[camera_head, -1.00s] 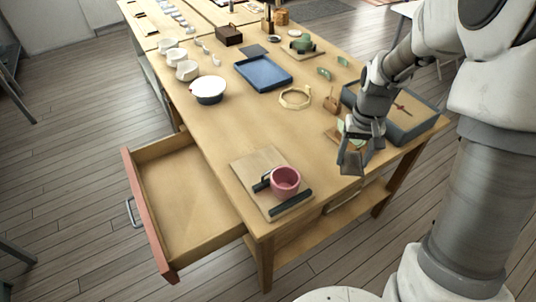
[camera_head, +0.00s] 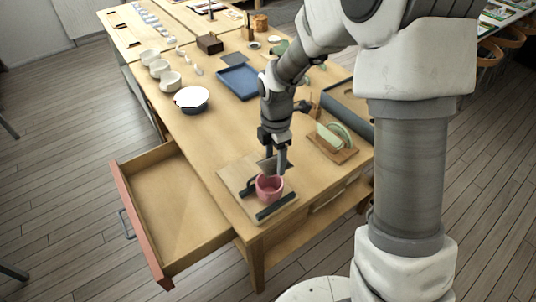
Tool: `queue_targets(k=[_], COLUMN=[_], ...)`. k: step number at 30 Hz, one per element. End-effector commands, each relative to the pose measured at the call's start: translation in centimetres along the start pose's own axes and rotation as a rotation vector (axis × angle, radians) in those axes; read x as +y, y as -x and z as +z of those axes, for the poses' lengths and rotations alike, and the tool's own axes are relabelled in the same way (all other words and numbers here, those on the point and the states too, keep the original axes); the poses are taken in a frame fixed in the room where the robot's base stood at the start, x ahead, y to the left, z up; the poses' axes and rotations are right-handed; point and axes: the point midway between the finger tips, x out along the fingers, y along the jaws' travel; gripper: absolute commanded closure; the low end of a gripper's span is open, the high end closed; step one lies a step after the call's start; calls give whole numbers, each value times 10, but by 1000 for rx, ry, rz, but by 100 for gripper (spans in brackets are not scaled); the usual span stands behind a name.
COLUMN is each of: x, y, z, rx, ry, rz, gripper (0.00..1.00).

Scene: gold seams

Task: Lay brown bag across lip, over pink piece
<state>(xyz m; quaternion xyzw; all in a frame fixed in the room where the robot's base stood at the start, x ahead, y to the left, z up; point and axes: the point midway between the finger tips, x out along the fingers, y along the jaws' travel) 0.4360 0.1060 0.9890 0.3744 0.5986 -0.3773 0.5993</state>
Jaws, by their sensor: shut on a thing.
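The pink piece (camera_head: 269,187), a small round cup, stands on a wooden board (camera_head: 237,178) at the near end of the table, between two dark bars. My gripper (camera_head: 281,168) points down just above the cup's far edge. It is shut on a small, flat grey-brown thing, which I take to be the brown bag (camera_head: 267,164). The bag is at the cup's rim, partly hidden by the fingers. I cannot tell whether it touches the lip.
An open, empty drawer (camera_head: 134,222) sticks out at the left. A green piece in a wooden stand (camera_head: 334,154) is to the right of my gripper. A white bowl (camera_head: 192,107) and a blue tray (camera_head: 238,91) stand farther back.

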Motion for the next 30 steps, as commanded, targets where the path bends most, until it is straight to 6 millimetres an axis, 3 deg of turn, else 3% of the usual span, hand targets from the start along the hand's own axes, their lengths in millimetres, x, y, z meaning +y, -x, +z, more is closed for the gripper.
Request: queue_targets(k=[3, 9, 17, 30], x=[3, 5, 5, 5], y=[3, 3, -8, -48], z=[-10, -17, -18, -18], rx=[2, 2, 2, 2], ry=[181, 332, 347, 344], rz=[1, 3, 3, 3], gripper=[100, 100, 100, 100])
